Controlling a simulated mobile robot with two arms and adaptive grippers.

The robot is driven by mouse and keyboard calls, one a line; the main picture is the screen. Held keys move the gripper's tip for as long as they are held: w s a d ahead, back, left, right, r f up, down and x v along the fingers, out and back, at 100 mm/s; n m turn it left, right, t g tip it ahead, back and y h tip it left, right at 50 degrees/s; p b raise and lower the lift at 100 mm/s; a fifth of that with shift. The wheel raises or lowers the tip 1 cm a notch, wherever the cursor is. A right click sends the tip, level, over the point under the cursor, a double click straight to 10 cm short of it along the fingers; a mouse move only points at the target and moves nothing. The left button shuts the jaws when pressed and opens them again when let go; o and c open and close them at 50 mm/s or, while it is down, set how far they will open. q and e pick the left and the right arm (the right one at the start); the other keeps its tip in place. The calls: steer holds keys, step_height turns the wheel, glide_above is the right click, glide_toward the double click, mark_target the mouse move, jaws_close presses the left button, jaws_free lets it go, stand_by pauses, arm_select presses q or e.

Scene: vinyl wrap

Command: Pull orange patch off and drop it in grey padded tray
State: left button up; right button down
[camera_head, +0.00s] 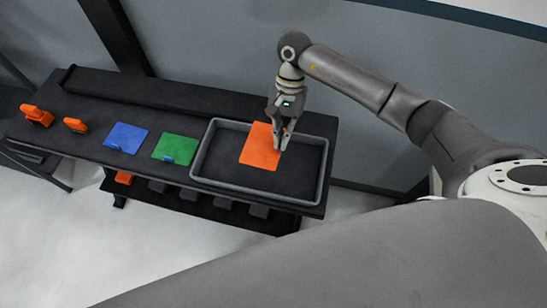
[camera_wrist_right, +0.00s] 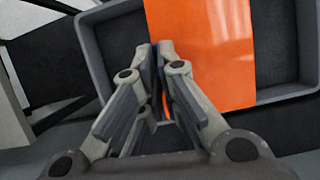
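The orange patch (camera_head: 259,148) is over the grey padded tray (camera_head: 203,151) at the right end of the dark table. My right gripper (camera_head: 279,142) is shut on the orange patch at its right side. In the right wrist view, the patch (camera_wrist_right: 215,50) passes in front of the tray's rim (camera_wrist_right: 90,58), so it appears held above the tray floor. The right gripper's fingers (camera_wrist_right: 154,60) are close together there, with a bit of orange between them. My left gripper is not in view.
A green patch (camera_head: 177,147) and a blue patch (camera_head: 127,137) lie on the table left of the tray. Two orange tools (camera_head: 37,115) (camera_head: 76,125) lie farther left. A dark raised ledge (camera_head: 150,91) runs along the table's back.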

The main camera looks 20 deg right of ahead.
steer(key=shift+w+f, duration=0.1)
steer(key=shift+f, duration=0.95)
steer(key=c, duration=1.6)
jaws_free()
steer(key=shift+d, duration=0.1)
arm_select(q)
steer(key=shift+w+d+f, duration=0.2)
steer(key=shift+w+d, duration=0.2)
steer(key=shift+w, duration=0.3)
arm_select(e)
steer(key=shift+o, duration=0.2)
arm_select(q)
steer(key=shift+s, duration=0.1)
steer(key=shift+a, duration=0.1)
arm_select(e)
steer(key=v, duration=1.2)
